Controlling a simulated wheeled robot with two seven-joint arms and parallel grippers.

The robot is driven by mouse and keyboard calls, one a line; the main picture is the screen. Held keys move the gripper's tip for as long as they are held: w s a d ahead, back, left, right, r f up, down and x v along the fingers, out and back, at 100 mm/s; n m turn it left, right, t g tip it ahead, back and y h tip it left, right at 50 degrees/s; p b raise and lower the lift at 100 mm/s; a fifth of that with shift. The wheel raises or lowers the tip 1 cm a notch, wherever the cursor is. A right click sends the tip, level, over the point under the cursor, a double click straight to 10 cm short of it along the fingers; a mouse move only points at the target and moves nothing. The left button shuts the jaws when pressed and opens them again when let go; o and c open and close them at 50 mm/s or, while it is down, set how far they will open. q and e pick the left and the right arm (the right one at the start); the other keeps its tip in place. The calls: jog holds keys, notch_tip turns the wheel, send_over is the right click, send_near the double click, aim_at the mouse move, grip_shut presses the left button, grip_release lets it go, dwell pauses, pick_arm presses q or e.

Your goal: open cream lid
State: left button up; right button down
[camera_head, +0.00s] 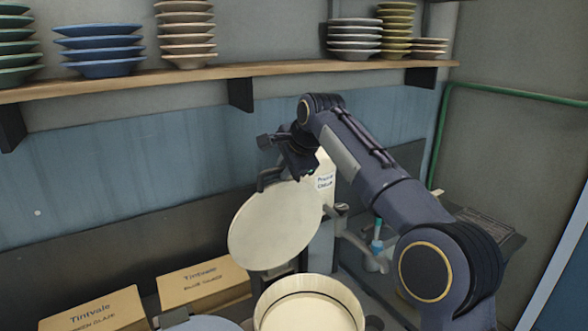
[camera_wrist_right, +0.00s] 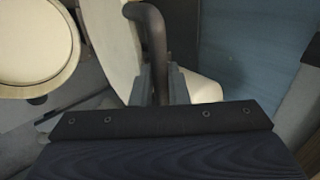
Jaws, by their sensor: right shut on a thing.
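The cream lid (camera_head: 272,226) is a round disc that stands raised and tilted steeply above and behind the round cream tub (camera_head: 308,308) in the head view. The tub's top is uncovered. My right gripper (camera_head: 283,172) is at the lid's upper edge. In the right wrist view the dark bent handle (camera_wrist_right: 150,25) runs down between the fingers of my right gripper (camera_wrist_right: 161,85), which is shut on it. The lid shows nearly edge-on there (camera_wrist_right: 112,38), with the tub (camera_wrist_right: 35,40) at the left. My left gripper is out of view.
A wooden shelf (camera_head: 215,74) with stacked plates runs above the work area. Two cardboard boxes (camera_head: 205,283) (camera_head: 95,309) stand at the lower left. A white labelled container (camera_head: 325,180) is behind the lid, and a small blue-topped bottle (camera_head: 376,247) is to the right.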

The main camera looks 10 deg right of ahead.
jog(key=shift+a+f, duration=0.1)
jog(key=shift+f, duration=0.45)
jog(key=c, duration=1.5)
grip_release()
jog(key=v, duration=0.8)
jog(key=shift+w+r, duration=0.15)
jog(key=shift+r, duration=0.4)
